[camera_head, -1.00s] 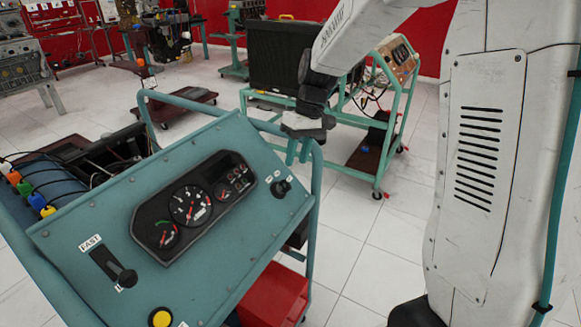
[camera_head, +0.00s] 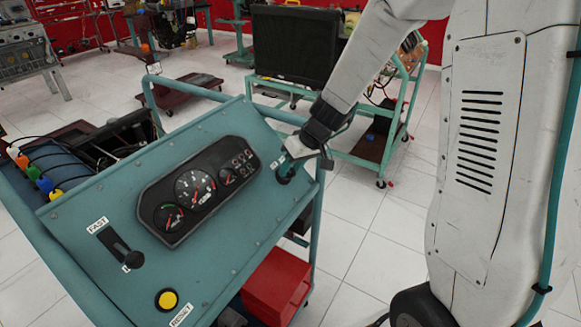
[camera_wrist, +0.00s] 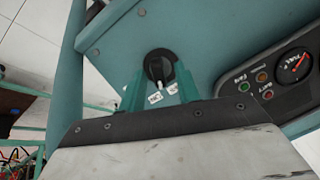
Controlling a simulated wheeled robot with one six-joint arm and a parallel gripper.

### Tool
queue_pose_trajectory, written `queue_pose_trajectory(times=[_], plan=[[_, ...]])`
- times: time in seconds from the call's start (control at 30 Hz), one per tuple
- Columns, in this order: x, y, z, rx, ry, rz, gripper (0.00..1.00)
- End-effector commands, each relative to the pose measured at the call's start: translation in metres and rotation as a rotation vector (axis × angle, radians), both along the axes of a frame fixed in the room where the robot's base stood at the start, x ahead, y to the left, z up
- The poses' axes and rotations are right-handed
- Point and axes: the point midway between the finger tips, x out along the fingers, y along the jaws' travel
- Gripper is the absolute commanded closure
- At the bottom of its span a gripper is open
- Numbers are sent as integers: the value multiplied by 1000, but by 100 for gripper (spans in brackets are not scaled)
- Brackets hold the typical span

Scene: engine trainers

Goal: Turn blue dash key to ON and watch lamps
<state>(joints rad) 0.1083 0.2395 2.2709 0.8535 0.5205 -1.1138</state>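The blue-green dash panel (camera_head: 120,218) carries a black gauge cluster (camera_head: 185,224) with three dials and small lamps at its right end. The wrist view shows green and red lamps (camera_wrist: 262,78) beside a gauge; I cannot tell if they are lit. The black key switch (camera_wrist: 160,66) sits on the panel, its white mark toward two small white labels (camera_wrist: 156,98). It is partly hidden in the head view (camera_head: 286,176). My gripper (camera_wrist: 160,80) is open, its teal fingers on either side of the key. I cannot tell if they touch it.
A FAST-labelled lever (camera_head: 122,248) and a yellow button (camera_head: 167,300) are on the panel's near left. A red box (camera_head: 277,285) sits low in the stand. A teal cart (camera_head: 345,160) with a black radiator (camera_head: 292,46) stands behind.

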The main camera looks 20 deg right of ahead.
Motion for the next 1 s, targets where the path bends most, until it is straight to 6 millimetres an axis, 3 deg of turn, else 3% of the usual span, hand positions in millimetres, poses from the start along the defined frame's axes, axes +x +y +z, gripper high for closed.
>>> queue_pose_trajectory(times=[0.23,0.37,0.57,0.8,1.0], plan=[[0,1,-1,0,0,-1,67],[0,1,-1,0,0,0,100],[0,0,-1,12,9,-17,100],[1,-3,-3,178,130,-247,100],[0,-4,-3,213,156,-297,100]])
